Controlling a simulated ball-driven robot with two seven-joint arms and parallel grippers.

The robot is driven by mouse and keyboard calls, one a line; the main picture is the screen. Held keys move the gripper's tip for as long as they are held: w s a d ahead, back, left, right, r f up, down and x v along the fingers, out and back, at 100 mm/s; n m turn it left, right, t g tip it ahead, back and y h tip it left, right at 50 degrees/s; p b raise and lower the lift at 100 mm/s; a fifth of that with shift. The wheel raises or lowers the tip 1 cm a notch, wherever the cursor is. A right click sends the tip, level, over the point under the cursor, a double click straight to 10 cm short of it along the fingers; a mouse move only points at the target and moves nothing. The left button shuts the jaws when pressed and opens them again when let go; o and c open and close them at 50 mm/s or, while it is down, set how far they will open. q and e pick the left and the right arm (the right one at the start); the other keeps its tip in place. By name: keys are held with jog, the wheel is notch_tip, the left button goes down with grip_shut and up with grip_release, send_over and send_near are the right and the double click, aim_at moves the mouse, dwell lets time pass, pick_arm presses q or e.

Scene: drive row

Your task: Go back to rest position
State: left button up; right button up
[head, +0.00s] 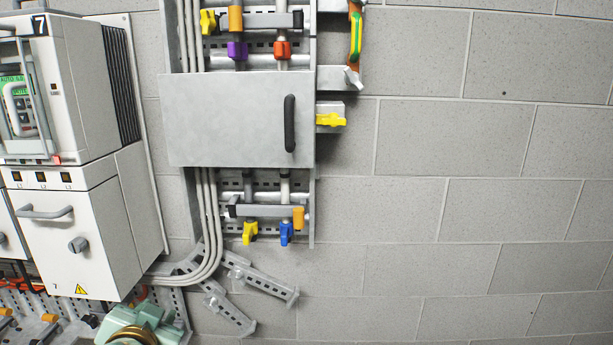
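Neither of my grippers is in the head view, so I cannot see how my arms stand. The view is filled by a grey block wall (480,150) with electrical gear on its left half. A grey panel door (225,120) with a black upright handle (290,123) appears shut in the middle. A white drive cabinet (75,230) numbered 7 above stands at the left, with a grey bar handle (45,212) and a round knob (78,245).
Yellow (250,233) and blue (287,234) clips hang below the panel door. A yellow lever (331,120) sticks out at its right. Loose slotted rails (262,278) angle out below. A pale green part with a brass ring (134,333) is cut off at the bottom. The right half is bare wall.

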pick_arm(q)
jog(key=s+a+f+m+g+y, duration=0.1)
jog(key=s+a+f+m+g, duration=0.15)
jog(key=s+f, duration=0.7)
jog(key=s+a+f+m+g+y, duration=0.1)
jog(key=s+f+g, duration=0.4)
jog(key=s, duration=0.7)
jog(key=s+d+f+g+h+b, duration=0.1)
jog(key=s+d+f+h+b, duration=0.15)
jog(key=f, duration=1.35)
jog(key=s+d+f+g+h+b, duration=0.15)
jog(key=f+b, duration=0.25)
jog(key=f, duration=1.3)
jog(key=s+f+n+g+h+b, duration=0.1)
jog(key=s+f+b, duration=0.5)
jog(key=s+f, duration=1.4)
notch_tip(320, 180, down, 3)
jog(key=shift+d+f+n+g, duration=0.15)
jog(key=shift+d+n+g, duration=0.25)
jog(key=shift+n+g, duration=0.55)
